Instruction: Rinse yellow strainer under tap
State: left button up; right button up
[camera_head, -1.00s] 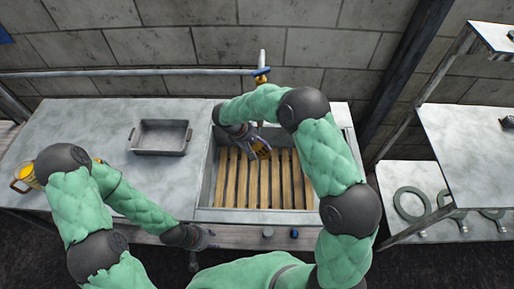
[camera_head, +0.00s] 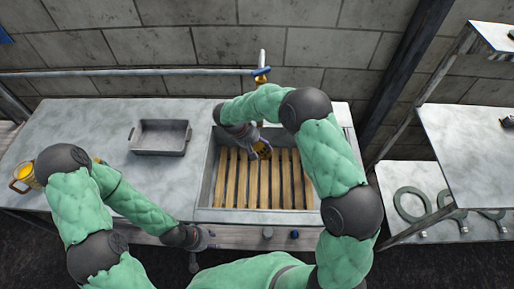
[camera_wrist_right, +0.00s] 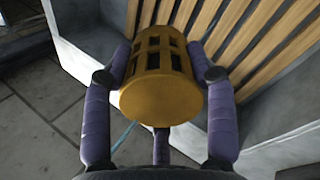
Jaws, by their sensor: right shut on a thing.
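The yellow strainer (camera_head: 262,148) is a slotted cup over the wooden slats in the sink (camera_head: 336,167). No water can be made out. My left gripper (camera_head: 205,238) hangs at the counter's front edge, away from the strainer; its fingers are too small to read.
A grey metal tray (camera_head: 160,150) stands on the counter (camera_head: 85,120) left of the sink. A yellow mug-like vessel (camera_head: 25,175) is at the far left, partly behind my left arm.

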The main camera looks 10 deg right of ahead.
jog(key=shift+a, duration=0.15)
jog(key=shift+w+a, duration=0.2)
jog(key=shift+a, duration=0.25)
jog(key=shift+s+d, duration=0.1)
jog(key=shift+d, duration=0.2)
jog(key=shift+s+d, duration=0.1)
jog(key=shift+d, duration=0.2)
jog(key=shift+a, duration=0.2)
dwell(0.4)
jog(key=shift+w+a+b, duration=0.2)
jog(key=shift+a+b, duration=0.1)
jog(key=shift+a, duration=0.1)
jog(key=shift+d, duration=0.2)
jog(key=shift+s+d, duration=0.2)
jog(key=shift+d, duration=0.2)
